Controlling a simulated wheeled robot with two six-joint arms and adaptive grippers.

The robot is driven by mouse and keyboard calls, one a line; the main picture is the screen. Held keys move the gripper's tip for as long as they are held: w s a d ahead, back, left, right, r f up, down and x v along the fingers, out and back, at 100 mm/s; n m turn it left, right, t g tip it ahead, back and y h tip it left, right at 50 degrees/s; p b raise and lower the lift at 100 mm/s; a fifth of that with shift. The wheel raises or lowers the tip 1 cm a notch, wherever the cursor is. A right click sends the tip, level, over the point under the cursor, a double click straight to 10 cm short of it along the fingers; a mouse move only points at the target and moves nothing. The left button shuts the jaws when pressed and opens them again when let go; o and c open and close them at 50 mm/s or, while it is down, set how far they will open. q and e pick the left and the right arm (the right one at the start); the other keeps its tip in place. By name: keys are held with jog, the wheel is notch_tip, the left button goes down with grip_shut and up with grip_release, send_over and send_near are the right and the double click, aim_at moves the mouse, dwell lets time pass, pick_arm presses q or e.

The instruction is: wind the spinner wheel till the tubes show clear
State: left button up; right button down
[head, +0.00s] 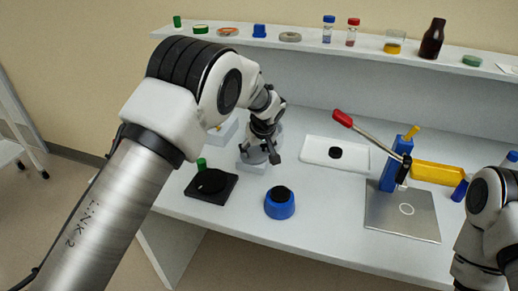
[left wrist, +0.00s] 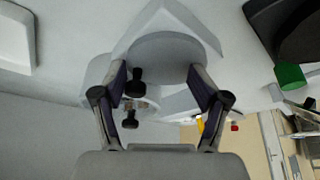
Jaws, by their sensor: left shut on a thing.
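My left gripper (head: 266,148) reaches down over the spinner, a pale grey device whose base (head: 250,166) stands on the bench. In the left wrist view the grey spinner wheel (left wrist: 168,48) lies between my two fingertips (left wrist: 158,70), which are shut on it at opposite edges. A fitting with black knobs (left wrist: 131,122) shows just beside the left finger. My arm and gripper hide much of the spinner in the head view. I cannot make out the tubes in it or whether they are clear.
Near the spinner are a black pad (head: 223,192) with a green-capped item, a blue pot (head: 279,208) and a white tray (head: 318,157). A blue stand with a red-handled lever (head: 370,132) is to the right. Vials and bottles line the shelf (head: 300,43).

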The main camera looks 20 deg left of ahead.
pick_arm(q)
jog(key=shift+s+a+f+m+h+p, duration=0.3)
jog(key=shift+m+p, duration=0.25)
jog(key=shift+m, duration=0.35)
dwell(0.4)
dwell(0.9)
jog(key=o, duration=1.2)
jog(key=shift+a, duration=0.4)
jog(key=shift+d+r, duration=0.25)
jog(key=shift+r, duration=0.25)
jog(key=v, duration=1.1)
jog(key=shift+a, duration=0.25)
